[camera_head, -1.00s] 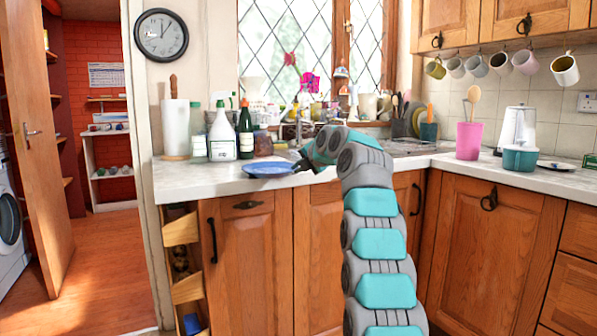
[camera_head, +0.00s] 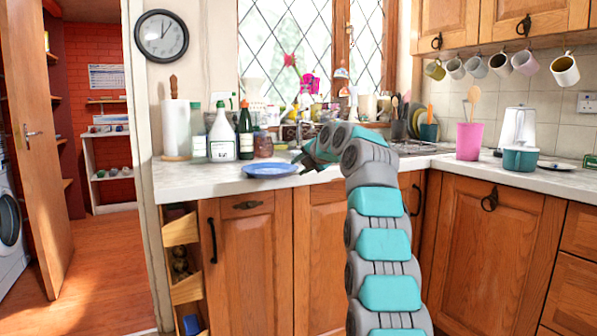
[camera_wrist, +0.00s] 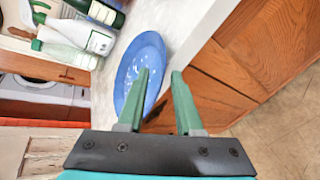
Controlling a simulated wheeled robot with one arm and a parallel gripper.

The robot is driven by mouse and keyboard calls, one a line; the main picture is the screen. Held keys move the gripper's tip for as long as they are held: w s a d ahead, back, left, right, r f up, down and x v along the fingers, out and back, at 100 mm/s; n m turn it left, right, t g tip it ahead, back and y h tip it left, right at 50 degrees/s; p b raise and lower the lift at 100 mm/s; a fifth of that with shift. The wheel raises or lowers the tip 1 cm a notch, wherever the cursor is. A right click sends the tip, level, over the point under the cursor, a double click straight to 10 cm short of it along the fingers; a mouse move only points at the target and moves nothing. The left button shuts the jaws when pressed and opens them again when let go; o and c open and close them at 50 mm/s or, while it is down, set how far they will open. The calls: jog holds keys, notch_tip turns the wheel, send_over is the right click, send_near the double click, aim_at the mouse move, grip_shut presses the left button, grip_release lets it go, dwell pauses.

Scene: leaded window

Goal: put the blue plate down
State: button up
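The blue plate (camera_head: 270,170) lies flat on the pale countertop (camera_head: 205,180), close to its front edge. In the wrist view the plate (camera_wrist: 135,68) shows at upper left, its right rim between my fingertips in the picture. My gripper (camera_head: 300,161) is at the plate's right side in the head view. In the wrist view its two green fingers (camera_wrist: 160,72) stand apart with a clear gap. The left finger covers part of the plate. I see no grip on the rim.
Spray bottles (camera_head: 222,136), a dark green bottle (camera_head: 245,132) and a brown jar (camera_head: 263,145) stand behind the plate. A paper towel roll (camera_head: 176,128) is at the back left. The counter left of the plate is clear.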

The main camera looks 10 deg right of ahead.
jog(key=b+v, duration=0.2)
jog(key=v, duration=0.8)
jog(key=shift+s+b, duration=0.2)
jog(key=shift+b, duration=0.15)
